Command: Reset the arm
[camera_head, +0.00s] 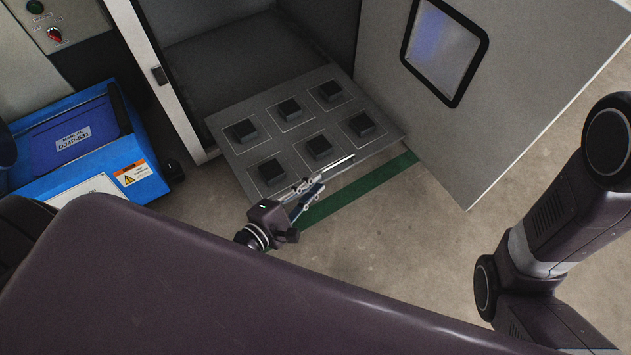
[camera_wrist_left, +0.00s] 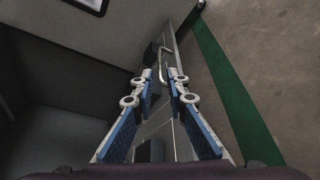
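My left gripper (camera_head: 322,178) is in front of the near edge of the grey plate (camera_head: 216,128) in the head view. In the left wrist view the two blue-padded fingers of my left gripper (camera_wrist_left: 161,78) stand apart, with the plate (camera_wrist_left: 166,132) visible behind the gap. The dark links of my right arm (camera_head: 575,190) show at the right of the head view. Its gripper is outside the picture.
Several black blocks (camera_head: 320,147) sit in marked squares on the plate, at the mouth of an open cabinet (camera_head: 250,50). Its windowed door (camera_head: 400,110) stands open at right. A blue case (camera_head: 75,140) is at left. Floor (camera_head: 400,240) with a green stripe (camera_head: 350,195) is clear.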

